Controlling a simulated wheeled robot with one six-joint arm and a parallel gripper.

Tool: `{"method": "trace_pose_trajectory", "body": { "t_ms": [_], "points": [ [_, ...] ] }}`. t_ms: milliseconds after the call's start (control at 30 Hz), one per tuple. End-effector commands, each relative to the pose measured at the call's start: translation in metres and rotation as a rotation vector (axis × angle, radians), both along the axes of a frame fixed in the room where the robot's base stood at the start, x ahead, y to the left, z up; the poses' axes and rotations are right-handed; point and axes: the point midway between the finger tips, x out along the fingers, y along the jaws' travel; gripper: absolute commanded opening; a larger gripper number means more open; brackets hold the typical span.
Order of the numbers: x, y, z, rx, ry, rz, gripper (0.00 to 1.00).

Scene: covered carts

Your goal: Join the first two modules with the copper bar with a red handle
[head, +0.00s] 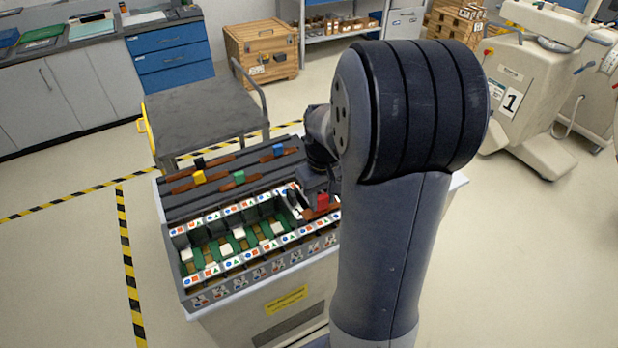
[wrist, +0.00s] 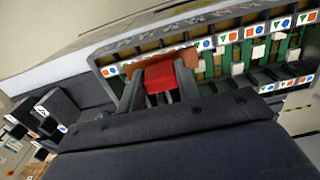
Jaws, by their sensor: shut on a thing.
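My gripper (wrist: 158,88) is shut on the red handle (wrist: 160,76) of the copper bar (wrist: 186,58). In the head view the red handle (head: 322,202) shows at the right end of the module box (head: 188,277), beside my arm. The bar is over or at that end of the box; I cannot tell whether it touches anything. The box holds dark modules (head: 267,209) with white labels of red, blue and green symbols, in two facing rows over a green board (head: 215,250). White blocks sit between the rows. My arm hides part of the box's right end.
Bars with black, yellow (head: 198,177), green and blue (head: 278,149) handles lie on a dark rack (head: 185,206) behind the box. Loose dark labelled blocks (wrist: 58,108) stand beside the box in the wrist view. A grey cart (head: 200,115) stands behind; floor at left is clear.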

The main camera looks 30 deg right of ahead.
Motion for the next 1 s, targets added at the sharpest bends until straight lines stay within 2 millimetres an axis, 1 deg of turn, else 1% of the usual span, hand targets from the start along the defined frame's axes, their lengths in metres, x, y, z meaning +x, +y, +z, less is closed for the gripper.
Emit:
{"method": "trace_pose_trajectory", "body": {
  "t_ms": [467,667,1000],
  "points": [
    [0.000,0.000,0.000,0.000,0.000,0.000,0.09],
    [-0.004,0.000,0.001,0.000,0.000,-0.001,0.09],
    [-0.004,0.000,-0.022,0.000,-0.001,0.000,0.09]
  ]
}}
